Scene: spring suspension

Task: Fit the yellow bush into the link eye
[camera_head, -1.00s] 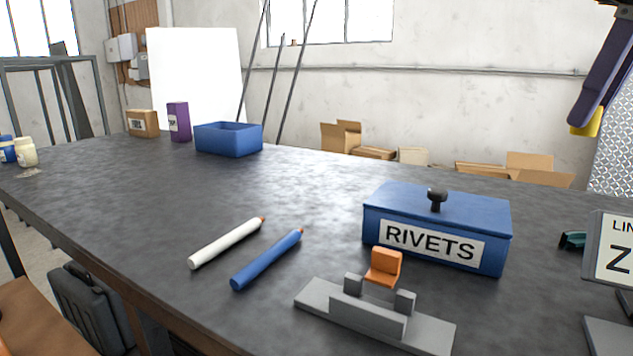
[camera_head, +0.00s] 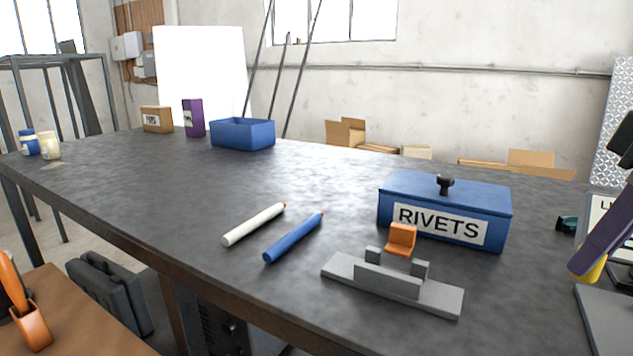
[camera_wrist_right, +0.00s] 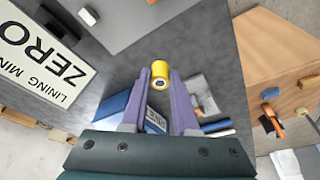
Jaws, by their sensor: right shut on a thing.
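My right gripper (camera_head: 590,268) shows at the right edge of the head view, with purple fingers pointing down. It is shut on the yellow bush (camera_head: 594,272), mostly covered by a finger there. The bush is above the bench, near a grey plate (camera_head: 605,322) at the right. I cannot make out a link eye in either view. My left gripper is not in view.
A grey fixture (camera_head: 385,285) with an orange block (camera_head: 402,239) stands before the blue RIVETS box (camera_head: 490,205). A white rod (camera_head: 253,225) and a blue rod (camera_head: 293,238) lie left of it. A ZERO sign (camera_wrist_right: 45,50) stands near the gripper. The bench's middle is clear.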

